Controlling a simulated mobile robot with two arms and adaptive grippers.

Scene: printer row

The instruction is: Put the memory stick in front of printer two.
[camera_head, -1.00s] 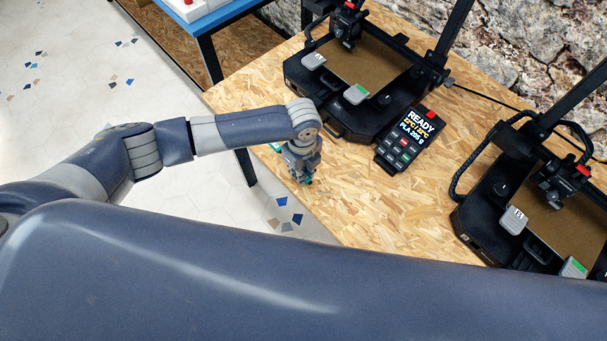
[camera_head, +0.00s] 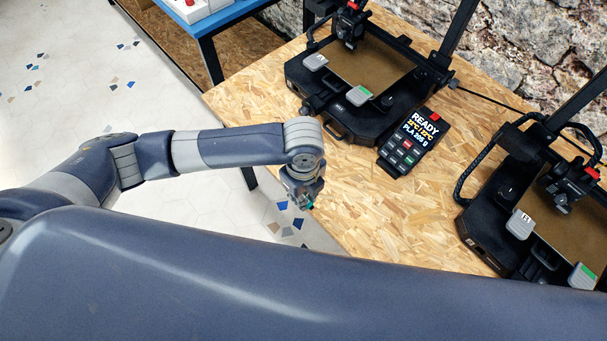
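One black printer (camera_head: 322,121) stands at the back of the wood-chip table, and a second one (camera_head: 483,245) stands at the right, cut off by the frame. I cannot read which of them is printer two. My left gripper (camera_head: 308,204) points down at the table's left front edge, in front of the first printer and apart from it. My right gripper is out of view.
A black control unit (camera_head: 411,142) reading READY stands between the printers. The wood-chip table top (camera_head: 385,205) is bare in front of it. A blue table (camera_head: 222,17) stands at the back left. My large arm link covers the bottom of the view.

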